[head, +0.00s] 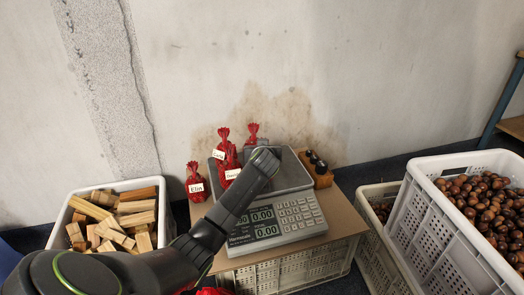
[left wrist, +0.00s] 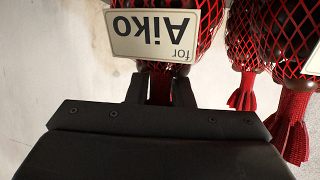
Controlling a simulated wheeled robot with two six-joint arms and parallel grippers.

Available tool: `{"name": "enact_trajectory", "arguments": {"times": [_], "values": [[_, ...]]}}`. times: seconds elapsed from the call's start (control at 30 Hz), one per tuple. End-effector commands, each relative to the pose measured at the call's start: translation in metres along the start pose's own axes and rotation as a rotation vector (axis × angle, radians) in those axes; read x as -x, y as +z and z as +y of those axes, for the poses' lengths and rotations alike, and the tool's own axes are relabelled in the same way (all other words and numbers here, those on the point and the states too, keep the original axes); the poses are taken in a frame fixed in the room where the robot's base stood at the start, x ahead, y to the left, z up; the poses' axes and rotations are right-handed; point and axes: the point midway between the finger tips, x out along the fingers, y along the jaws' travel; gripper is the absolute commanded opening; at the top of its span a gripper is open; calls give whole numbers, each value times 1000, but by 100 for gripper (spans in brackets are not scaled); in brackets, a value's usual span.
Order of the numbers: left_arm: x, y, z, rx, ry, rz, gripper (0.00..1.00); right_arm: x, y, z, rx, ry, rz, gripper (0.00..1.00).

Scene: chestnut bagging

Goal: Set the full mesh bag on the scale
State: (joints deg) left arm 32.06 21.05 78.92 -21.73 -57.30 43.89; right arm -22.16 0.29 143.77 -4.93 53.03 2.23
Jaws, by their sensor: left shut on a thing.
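My left gripper (head: 262,156) reaches over the scale's pan from the lower left. In the left wrist view its fingers (left wrist: 160,90) are shut on the gathered red neck of a mesh bag, whose tag (left wrist: 153,33) reads "for Aiko" upside down. In the head view a red tuft (head: 253,132) shows above the gripper and seems to be this bag; its body is hidden. The grey scale (head: 290,215) has a silver pan (head: 292,172) and its displays read 0.00. I cannot tell whether the held bag touches the pan. My right gripper is not in view.
Tagged red mesh bags (head: 196,186) (head: 221,143) (head: 231,163) stand left of and around the pan's left side. A wooden block with dark weights (head: 318,172) stands right of the pan. A white crate of wood blocks (head: 160,185) is left; a chestnut crate (head: 418,215) is right.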

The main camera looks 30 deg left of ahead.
Motion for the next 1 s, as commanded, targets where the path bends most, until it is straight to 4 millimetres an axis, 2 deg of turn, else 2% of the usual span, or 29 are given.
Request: {"name": "enact_trajectory", "arguments": {"times": [0.13, 0.17, 0.3, 0.67, 0.87, 1.0], "values": [[-1, 2, 0, 0, 1, 2, 0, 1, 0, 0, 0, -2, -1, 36], [-1, 2, 0, 0, 0, 0, 23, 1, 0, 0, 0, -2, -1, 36], [-1, 2, 0, 0, 0, 0, 41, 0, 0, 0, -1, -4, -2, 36], [1, -2, 0, 0, 0, 1, 42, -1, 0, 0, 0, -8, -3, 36], [23, -3, 0, 0, 1, 0, 42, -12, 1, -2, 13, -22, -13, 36], [48, -4, 1, 0, 2, 0, 42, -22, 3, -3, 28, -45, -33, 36]]}}
